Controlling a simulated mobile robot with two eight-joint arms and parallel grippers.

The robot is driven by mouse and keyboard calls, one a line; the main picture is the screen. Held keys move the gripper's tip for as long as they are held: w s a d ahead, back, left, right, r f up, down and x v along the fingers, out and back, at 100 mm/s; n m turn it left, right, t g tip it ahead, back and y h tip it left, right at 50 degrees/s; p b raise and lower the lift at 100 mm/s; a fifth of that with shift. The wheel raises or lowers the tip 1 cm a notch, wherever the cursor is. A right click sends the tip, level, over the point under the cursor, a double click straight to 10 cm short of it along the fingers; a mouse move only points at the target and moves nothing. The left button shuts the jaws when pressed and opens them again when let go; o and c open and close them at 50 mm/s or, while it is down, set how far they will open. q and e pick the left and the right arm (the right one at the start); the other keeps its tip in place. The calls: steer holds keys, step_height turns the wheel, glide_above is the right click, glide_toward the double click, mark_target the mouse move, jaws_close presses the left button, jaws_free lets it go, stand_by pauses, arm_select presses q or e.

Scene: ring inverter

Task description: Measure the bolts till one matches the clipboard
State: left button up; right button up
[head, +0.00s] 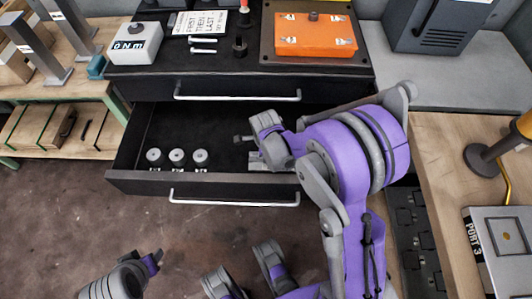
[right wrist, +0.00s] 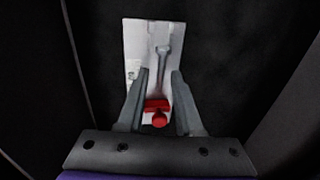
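Short pale bolts (head: 203,45) lie on the black cabinet top beside a white printed card (head: 197,23). A grey box marked like "0 NM" (head: 132,43) stands to their left. My right gripper (head: 258,140) reaches down into the open drawer. In the right wrist view, its fingers (right wrist: 159,88) stand apart above a white plate (right wrist: 136,38) bearing a long grey bolt-like piece (right wrist: 162,62). A red part (right wrist: 157,109) shows between the fingers; I cannot tell whether they touch it. My left gripper (head: 155,262) is low at bottom left, above the floor; its opening is unclear.
The open drawer (head: 140,178) holds three round grey pieces (head: 177,156) at front left. An orange case (head: 315,38) sits on the cabinet top. A wooden bench (head: 450,135) stands at right with a grey "PORT 3" box (head: 500,240). Bare floor lies at left.

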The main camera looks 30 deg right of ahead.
steer(key=shift+o, duration=0.5)
step_height(320, 180, up, 11)
steer(key=s+p, duration=0.1)
steer(key=p, duration=0.1)
steer(key=shift+s+a+f+p, duration=0.15)
steer(key=shift+s+a+p, duration=0.05)
steer(key=shift+a+p, duration=0.25)
